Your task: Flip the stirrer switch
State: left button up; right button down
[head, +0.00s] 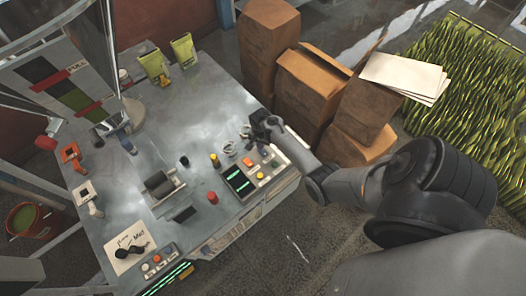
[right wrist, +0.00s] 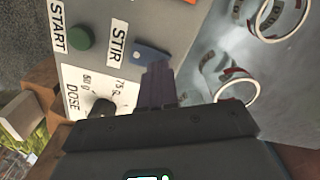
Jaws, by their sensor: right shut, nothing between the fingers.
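The stirrer switch (right wrist: 150,53) is a small blue part on the control panel, beside the label reading STIR (right wrist: 116,41). My right gripper (right wrist: 158,70) is shut and empty. Its fingertips overlap the lower right edge of the switch in the right wrist view; I cannot tell whether they touch it. In the head view my right gripper (head: 260,122) is over the far end of the control panel (head: 283,157) at the table's right edge, and I cannot make out the switch there. My left gripper is not in view.
A green START button (right wrist: 81,38) and a black DOSE dial (right wrist: 103,107) sit near the switch. Cardboard boxes (head: 305,85) stack beyond the table.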

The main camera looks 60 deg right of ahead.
jog(key=shift+f, duration=0.3)
jog(key=shift+f+b, duration=0.35)
jog(key=shift+b, duration=0.05)
dwell(0.3)
notch_tip(320, 180, up, 4)
jog(key=p, duration=0.5)
jog(key=shift+r, duration=0.15)
notch_tip(320, 180, up, 3)
jog(key=p, duration=0.3)
